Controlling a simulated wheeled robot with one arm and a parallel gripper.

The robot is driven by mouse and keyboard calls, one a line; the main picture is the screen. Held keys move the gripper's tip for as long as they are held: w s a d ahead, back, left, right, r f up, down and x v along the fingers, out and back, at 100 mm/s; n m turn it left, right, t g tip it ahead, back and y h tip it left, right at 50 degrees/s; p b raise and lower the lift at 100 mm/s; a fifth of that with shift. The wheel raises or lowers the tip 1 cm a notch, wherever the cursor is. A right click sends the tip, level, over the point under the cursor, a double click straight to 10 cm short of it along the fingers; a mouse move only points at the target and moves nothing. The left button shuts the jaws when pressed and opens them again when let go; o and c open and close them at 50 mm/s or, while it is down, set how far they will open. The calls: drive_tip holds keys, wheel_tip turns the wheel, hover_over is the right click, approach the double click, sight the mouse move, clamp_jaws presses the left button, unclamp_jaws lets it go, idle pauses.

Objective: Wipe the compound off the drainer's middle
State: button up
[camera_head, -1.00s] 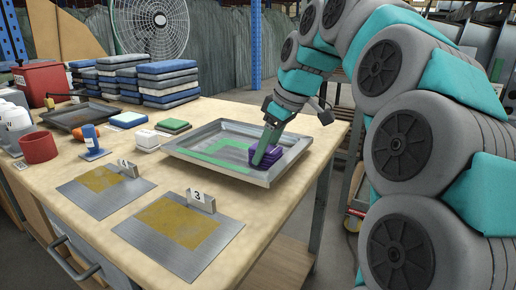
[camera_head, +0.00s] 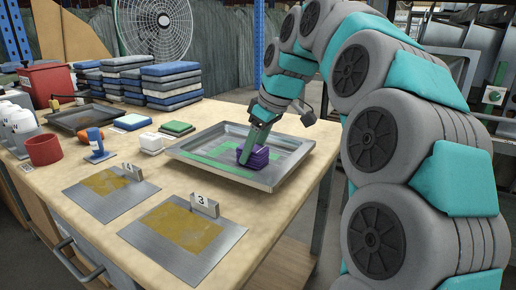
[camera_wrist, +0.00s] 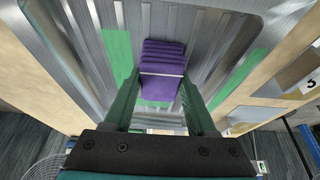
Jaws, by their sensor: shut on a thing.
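The drainer, a shallow grey metal tray (camera_head: 200,166), lies on the bench. Green compound (camera_head: 222,165) forms a broken patch on its floor, with bare metal between green strips. My gripper (camera_head: 254,144) is shut on a purple ridged pad (camera_head: 256,158) and holds it down at the tray floor; exact contact cannot be told. In the wrist view, the pad (camera_wrist: 162,68) sits between the green fingers. A green strip (camera_wrist: 117,50) shows on one side of it and another (camera_wrist: 245,75) on the other. The floor under the pad is hidden.
Two metal plates with yellowish patches (camera_head: 103,189) (camera_head: 183,228) lie in front, with small number stands. A green-topped sponge (camera_head: 177,128), white block (camera_head: 151,141), blue-orange tool (camera_head: 97,147), red cup (camera_head: 44,149) and stacked pads (camera_head: 170,85) stand left and behind.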

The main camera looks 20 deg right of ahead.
sight(242, 144)
drive_tip(key=shift+w+a+f+p, duration=0.15)
drive_tip(key=shift+w+a, duration=0.3)
drive_tip(key=shift+w, duration=0.15)
drive_tip(key=shift+w+a+f+p, duration=0.1)
drive_tip(key=shift+w+a+p, duration=0.05)
drive_tip(key=shift+w+a, duration=0.4)
